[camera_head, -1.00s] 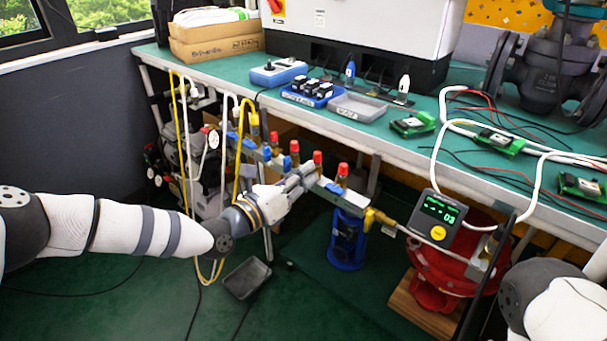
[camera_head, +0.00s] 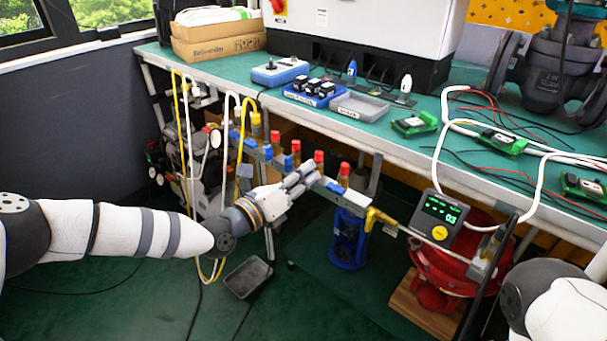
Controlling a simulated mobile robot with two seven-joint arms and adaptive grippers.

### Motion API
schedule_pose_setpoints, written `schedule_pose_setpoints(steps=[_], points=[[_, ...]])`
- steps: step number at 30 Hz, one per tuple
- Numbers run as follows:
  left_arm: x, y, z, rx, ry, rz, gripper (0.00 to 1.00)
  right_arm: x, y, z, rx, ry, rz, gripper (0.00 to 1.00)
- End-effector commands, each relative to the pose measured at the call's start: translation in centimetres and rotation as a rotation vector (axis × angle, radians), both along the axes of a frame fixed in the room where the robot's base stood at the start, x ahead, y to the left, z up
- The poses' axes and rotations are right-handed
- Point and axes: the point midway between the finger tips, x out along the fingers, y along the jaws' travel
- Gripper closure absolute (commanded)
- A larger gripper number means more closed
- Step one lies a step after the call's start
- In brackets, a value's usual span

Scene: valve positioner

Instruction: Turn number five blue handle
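A grey valve manifold (camera_head: 362,202) runs below the bench edge, with several red-capped fittings (camera_head: 319,160) and blue handles along it. One blue handle (camera_head: 336,188) shows just right of my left gripper's tips, and other blue handles (camera_head: 288,163) lie to the left of them. I cannot read any handle numbers. My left gripper (camera_head: 312,175) reaches from the left to the manifold, its fingers pointing up and right beside the red caps. The fingers hide part of the manifold. Whether they are spread, or touch a handle, is too small to tell. My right gripper is out of view.
A positioner with a green display (camera_head: 438,215) sits on a red actuator (camera_head: 440,275) at the right. A blue device (camera_head: 348,240) stands below the manifold. The green bench (camera_head: 410,160) overhangs it. Yellow and white hoses (camera_head: 240,160) hang at the left. A black tray (camera_head: 248,277) lies on the floor.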

Motion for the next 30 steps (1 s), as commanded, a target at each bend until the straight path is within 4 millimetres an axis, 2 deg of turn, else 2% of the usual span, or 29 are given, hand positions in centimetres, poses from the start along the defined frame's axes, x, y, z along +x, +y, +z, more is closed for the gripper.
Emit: schedule_pose_setpoints(steps=[11, 14, 21, 24, 30], points=[[-0.2, 0.2, 0.0, -0.001, 0.0, 0.001, 0.72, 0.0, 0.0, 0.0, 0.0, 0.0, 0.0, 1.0], [-1.6, 1.3, 0.0, -0.001, 0.002, 0.001, 0.72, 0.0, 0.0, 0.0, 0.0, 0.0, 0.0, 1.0], [-6.8, 5.1, 0.0, -0.001, 0.002, 0.002, 0.72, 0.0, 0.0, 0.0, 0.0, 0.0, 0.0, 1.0], [-8.4, 6.2, 0.0, 0.0, 0.0, 0.001, 0.72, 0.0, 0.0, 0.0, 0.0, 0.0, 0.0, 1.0], [-9.7, 7.1, 0.1, -0.001, -0.001, 0.0, 0.72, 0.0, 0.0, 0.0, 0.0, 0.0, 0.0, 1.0]])
